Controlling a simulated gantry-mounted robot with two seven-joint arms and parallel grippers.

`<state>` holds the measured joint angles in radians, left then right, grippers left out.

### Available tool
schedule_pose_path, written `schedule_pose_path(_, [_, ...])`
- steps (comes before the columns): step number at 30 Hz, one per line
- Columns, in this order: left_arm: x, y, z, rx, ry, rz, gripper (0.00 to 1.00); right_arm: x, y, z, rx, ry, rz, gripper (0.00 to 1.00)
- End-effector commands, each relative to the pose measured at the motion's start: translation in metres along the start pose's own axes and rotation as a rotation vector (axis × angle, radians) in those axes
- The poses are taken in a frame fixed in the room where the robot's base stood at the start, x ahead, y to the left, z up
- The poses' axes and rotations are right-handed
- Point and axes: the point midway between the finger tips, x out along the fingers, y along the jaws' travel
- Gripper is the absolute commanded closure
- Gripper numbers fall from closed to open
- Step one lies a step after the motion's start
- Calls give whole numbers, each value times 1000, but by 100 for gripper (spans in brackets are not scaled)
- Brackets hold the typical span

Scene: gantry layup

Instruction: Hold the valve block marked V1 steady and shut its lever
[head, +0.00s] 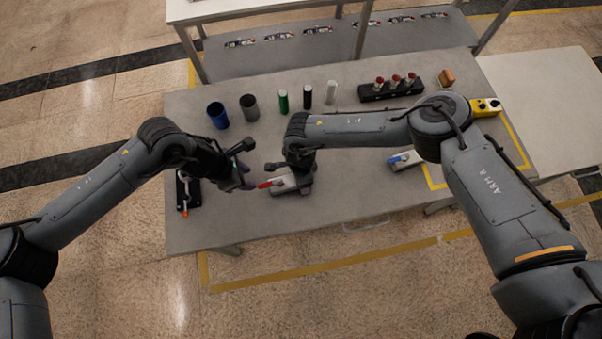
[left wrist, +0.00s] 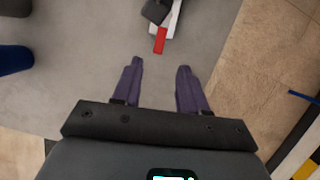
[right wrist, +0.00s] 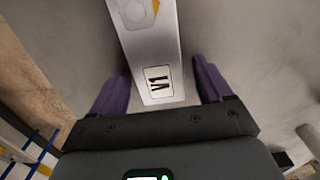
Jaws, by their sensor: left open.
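The valve block V1 (head: 283,184) is a pale grey block on the table, with a red lever (head: 265,185) sticking out to its left. In the right wrist view, the block's V1 label (right wrist: 158,81) faces the camera. My right gripper (right wrist: 162,68) is open, with its purple fingers on either side of the block; a gap shows at the right finger, and I cannot tell if the left finger touches. My left gripper (head: 243,182) is open and empty, left of the red lever. In the left wrist view, the red lever (left wrist: 160,40) lies ahead of its fingertips.
Blue (head: 218,115), grey (head: 249,108) and other cylinders stand behind, beside a black rack (head: 391,91). A yellow box (head: 486,107) is far right.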

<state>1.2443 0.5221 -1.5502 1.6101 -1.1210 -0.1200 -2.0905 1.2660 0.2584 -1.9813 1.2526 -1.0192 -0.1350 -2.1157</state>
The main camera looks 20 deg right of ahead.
Motion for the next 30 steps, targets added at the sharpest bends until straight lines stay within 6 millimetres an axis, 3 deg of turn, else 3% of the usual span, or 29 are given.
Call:
schedule_pose_path(2, [0,0,0,0,0,0,57,0,0,0,0,0,0,34])
schedule_pose_path(13, [0,0,0,0,0,0,57,0,0,0,0,0,0,90])
schedule_pose_path(22, [2,-3,1,-26,-7,2,100,0,0,0,0,0,0,92])
schedule_pose_path(26, [10,-11,6,-121,-29,6,100,0,0,0,0,0,0,92])
schedule_pose_path(30, [22,-28,14,-332,-78,14,100,0,0,0,0,0,0,92])
